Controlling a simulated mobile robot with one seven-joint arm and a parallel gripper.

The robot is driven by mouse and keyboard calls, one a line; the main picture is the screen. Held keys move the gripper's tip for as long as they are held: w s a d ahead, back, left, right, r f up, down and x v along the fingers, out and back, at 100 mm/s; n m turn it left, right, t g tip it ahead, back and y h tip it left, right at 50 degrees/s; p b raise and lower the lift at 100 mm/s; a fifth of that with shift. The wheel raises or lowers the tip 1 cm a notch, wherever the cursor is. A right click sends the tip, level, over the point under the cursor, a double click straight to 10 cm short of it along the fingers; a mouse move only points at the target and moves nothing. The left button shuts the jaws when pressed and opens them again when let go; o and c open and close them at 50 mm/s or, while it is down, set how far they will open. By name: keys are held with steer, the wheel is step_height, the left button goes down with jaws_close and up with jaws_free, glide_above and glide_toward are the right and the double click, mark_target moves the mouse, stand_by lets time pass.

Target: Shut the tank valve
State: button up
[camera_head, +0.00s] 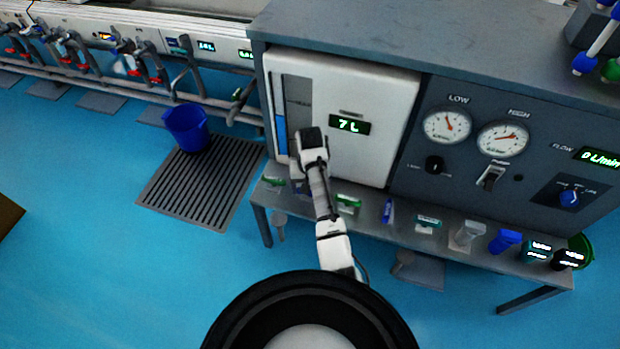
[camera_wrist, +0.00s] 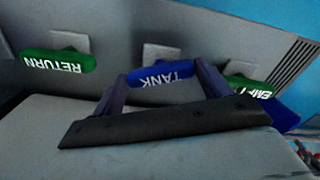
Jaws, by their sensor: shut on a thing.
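The blue tank valve handle (camera_wrist: 162,75), lettered TANK, is between my gripper's two fingers (camera_wrist: 163,84) in the wrist view. My gripper is shut on it. In the head view my arm reaches up to the front of the white tank panel (camera_head: 385,100) and bends down at its end. There my gripper (camera_head: 300,186) is small at the low row of valves, and it mostly hides the tank handle. The panel's display (camera_head: 350,125) reads 7 L, beside a blue level bar (camera_head: 281,133).
A green RETURN handle (camera_wrist: 58,63) and a green EMPTY handle (camera_wrist: 250,87) flank the tank handle closely. More valve handles line the bench to the right. A blue bucket (camera_head: 187,127) stands on a floor grate (camera_head: 195,187). The blue floor at left is mostly free.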

steer(key=shift+m+p, duration=2.3)
steer(key=o, duration=1)
step_height(320, 180, up, 14)
steer(key=shift+f+p, duration=0.1)
steer(key=shift+p, duration=0.3)
